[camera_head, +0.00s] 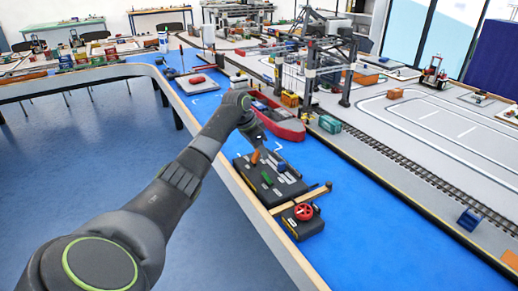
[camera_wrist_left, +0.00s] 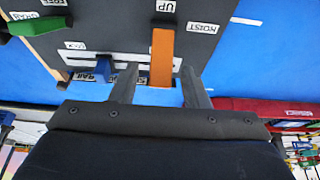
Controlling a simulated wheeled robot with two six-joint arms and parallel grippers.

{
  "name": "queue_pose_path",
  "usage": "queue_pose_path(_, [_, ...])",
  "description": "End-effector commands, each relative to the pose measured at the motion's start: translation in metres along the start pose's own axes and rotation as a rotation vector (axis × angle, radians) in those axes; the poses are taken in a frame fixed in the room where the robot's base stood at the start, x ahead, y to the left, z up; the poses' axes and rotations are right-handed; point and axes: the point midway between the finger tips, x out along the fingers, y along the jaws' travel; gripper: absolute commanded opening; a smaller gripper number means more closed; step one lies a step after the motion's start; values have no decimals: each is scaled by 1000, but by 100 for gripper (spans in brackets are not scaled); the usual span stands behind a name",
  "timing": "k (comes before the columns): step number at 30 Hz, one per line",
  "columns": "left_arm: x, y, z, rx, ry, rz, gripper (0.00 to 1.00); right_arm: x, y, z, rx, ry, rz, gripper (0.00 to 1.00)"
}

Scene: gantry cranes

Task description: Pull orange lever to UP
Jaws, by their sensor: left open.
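The orange lever (camera_wrist_left: 162,57) stands out from a dark control panel (camera_wrist_left: 100,30) in the left wrist view, with an "UP" label (camera_wrist_left: 165,6) beyond it and a "HOIST" label to its right. In the head view the orange lever (camera_head: 255,157) shows on the panel (camera_head: 250,176), just below my left gripper (camera_head: 259,139). My left gripper (camera_wrist_left: 160,78) is open, with one finger on each side of the lever's near end in the wrist picture. Whether the fingers touch it cannot be told. My right gripper is not in view.
A green lever (camera_wrist_left: 36,25) and a blue lever (camera_wrist_left: 103,71) share the panel. A box with a red wheel (camera_head: 303,211) sits nearer the table edge. A red boat (camera_head: 281,124) lies behind the panel. Blue table surface (camera_head: 365,215) to the right is clear.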

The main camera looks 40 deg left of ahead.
Motion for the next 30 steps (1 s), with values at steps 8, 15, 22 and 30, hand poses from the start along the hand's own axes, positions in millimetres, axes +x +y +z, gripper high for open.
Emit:
queue_pose_path(8, [0, 0, 0, 0, 0, 0, 10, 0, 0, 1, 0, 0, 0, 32])
queue_pose_path(15, [-1, 0, 0, -1, 4, 0, 0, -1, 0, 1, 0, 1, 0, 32])
queue_pose_path(22, [-5, -1, 4, -1, 61, -1, 0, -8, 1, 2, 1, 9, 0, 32])
queue_pose_path(30, [-11, -1, 14, -2, 248, -2, 0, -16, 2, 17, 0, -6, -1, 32])
